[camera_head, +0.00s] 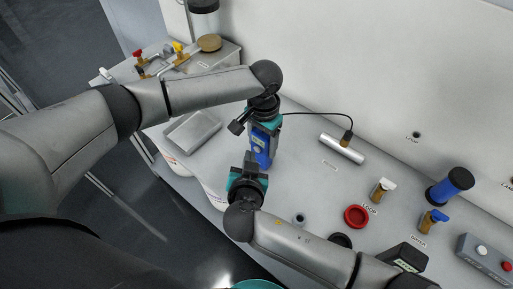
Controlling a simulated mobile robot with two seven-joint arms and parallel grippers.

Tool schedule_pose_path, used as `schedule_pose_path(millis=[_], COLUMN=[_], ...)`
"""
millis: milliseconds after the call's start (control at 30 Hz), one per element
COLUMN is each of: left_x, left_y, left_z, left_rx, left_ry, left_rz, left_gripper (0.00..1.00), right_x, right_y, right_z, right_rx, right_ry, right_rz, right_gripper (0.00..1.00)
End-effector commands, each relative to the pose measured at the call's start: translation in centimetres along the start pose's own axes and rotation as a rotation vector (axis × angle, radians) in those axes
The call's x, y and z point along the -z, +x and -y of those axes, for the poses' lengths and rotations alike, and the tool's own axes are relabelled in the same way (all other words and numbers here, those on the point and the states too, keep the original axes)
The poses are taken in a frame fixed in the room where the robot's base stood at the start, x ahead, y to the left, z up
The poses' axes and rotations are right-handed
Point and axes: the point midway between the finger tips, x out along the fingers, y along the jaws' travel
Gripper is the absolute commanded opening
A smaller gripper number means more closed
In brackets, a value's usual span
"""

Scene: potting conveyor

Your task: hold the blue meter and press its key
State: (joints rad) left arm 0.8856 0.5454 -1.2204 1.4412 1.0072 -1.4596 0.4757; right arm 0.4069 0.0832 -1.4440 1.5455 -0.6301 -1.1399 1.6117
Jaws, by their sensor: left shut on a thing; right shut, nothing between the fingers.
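The blue meter (261,147) is in the middle of the head view, held upright or nearly so above the grey bench. My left gripper (264,124) is shut on its upper part. A thin black cable runs from near the meter's top to a probe at the right. My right gripper (249,171) is shut and empty, just in front of and below the meter. I cannot tell whether its tips touch the meter. The meter's key is too small to make out.
A metal cylinder (341,149) lies behind to the right. A red ring (356,216), a blue cylinder (450,187), brass valves and a button box (487,259) stand further right. A grey plate (192,131) lies left of the meter. The wall closes off the back.

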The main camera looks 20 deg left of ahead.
Motion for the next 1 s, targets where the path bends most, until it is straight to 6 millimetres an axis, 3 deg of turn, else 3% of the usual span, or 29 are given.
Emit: schedule_pose_path(millis=[467,1000], left_x=[0.0,0.1], left_y=[0.0,0.0], left_z=[0.0,0.0], left_rx=[0.000,0.000], left_ry=[0.000,0.000], left_rz=[-0.001,-0.002], left_gripper=[0.03,0.03], right_x=[-0.5,-2.8], right_y=[-0.7,-3.9], right_z=[0.5,2.8], right_rx=[0.002,0.001], right_ry=[0.001,0.001], right_rz=[0.002,0.002], right_gripper=[0.00,0.00])
